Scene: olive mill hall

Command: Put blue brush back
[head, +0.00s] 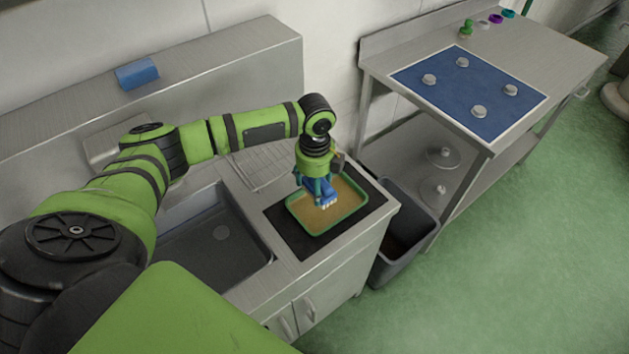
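A blue brush (327,192) with pale bristles pointing down is at the tray with a green rim (307,229). The tray has a tan inside and lies on a black mat (284,230) on the counter right of the sink. My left gripper (318,188) points down over the tray and is shut on the brush. The fingers partly hide the brush. I cannot tell whether the bristles touch the tray's bottom. My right gripper is not in view.
A sink (215,245) is left of the mat. A blue block (137,73) lies on the back ledge. A grey bin (408,240) stands between the counter and a steel table (565,65), which holds a blue mat (445,83) with several metal knobs and small coloured items behind.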

